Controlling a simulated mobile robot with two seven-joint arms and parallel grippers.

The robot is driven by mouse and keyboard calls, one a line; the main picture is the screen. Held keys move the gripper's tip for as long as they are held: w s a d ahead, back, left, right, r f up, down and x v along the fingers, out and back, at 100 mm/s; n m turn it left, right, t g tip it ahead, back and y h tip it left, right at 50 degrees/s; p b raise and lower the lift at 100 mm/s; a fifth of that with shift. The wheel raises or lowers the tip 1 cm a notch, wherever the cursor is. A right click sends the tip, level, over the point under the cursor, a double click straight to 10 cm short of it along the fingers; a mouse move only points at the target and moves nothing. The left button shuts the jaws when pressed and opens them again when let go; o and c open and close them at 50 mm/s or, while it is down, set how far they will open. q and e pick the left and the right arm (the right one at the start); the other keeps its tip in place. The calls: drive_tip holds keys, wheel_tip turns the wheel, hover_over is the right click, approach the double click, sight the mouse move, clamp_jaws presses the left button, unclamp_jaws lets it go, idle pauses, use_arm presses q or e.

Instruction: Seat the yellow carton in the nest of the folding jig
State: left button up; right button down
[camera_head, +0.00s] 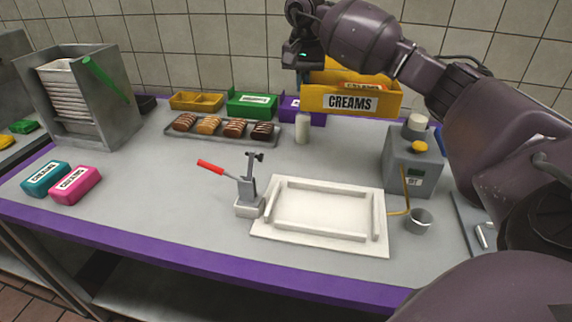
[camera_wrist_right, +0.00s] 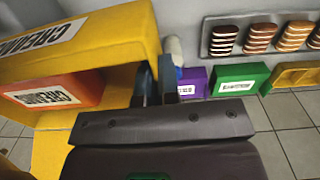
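The yellow carton (camera_head: 388,103), a large open box with a white CREAMS label, shows at the back of the head view. In the right wrist view the yellow carton (camera_wrist_right: 115,28) fills the upper left, close to the camera. My right gripper (camera_wrist_right: 154,82) has its fingers on either side of the carton's wall and appears shut on it. The carton looks raised off the table and covers part of a purple box. The folding jig (camera_head: 262,240) is a white board in front. Its nest (camera_head: 318,210), framed by raised rails, is empty. My left gripper is not in view.
A clamp (camera_head: 247,190) with a red handle stands left of the nest. A white bottle (camera_head: 303,128), a grey dispenser (camera_head: 412,160) and a metal cup (camera_head: 419,222) stand nearby.

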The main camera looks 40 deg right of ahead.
drive_tip(key=shift+w+d+f, duration=0.15)
drive_tip(key=shift+w+d, duration=0.4)
drive_tip(key=shift+d, duration=0.3)
drive_tip(key=shift+f+m, duration=0.3)
drive_tip(key=shift+f, duration=0.05)
wheel_tip(320, 180, down, 15)
drive_tip(key=shift+r+b, duration=0.15)
drive_tip(key=shift+b, duration=0.35)
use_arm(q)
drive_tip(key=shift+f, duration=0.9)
use_arm(e)
drive_tip(key=shift+f, duration=2)
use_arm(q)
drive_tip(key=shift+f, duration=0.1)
use_arm(e)
drive_tip(key=shift+f, duration=0.1)
drive_tip(key=shift+f, duration=0.15)
drive_tip(key=c, duration=1.4)
unclamp_jaws()
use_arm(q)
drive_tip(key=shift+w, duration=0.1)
use_arm(e)
drive_tip(key=shift+o, duration=0.2)
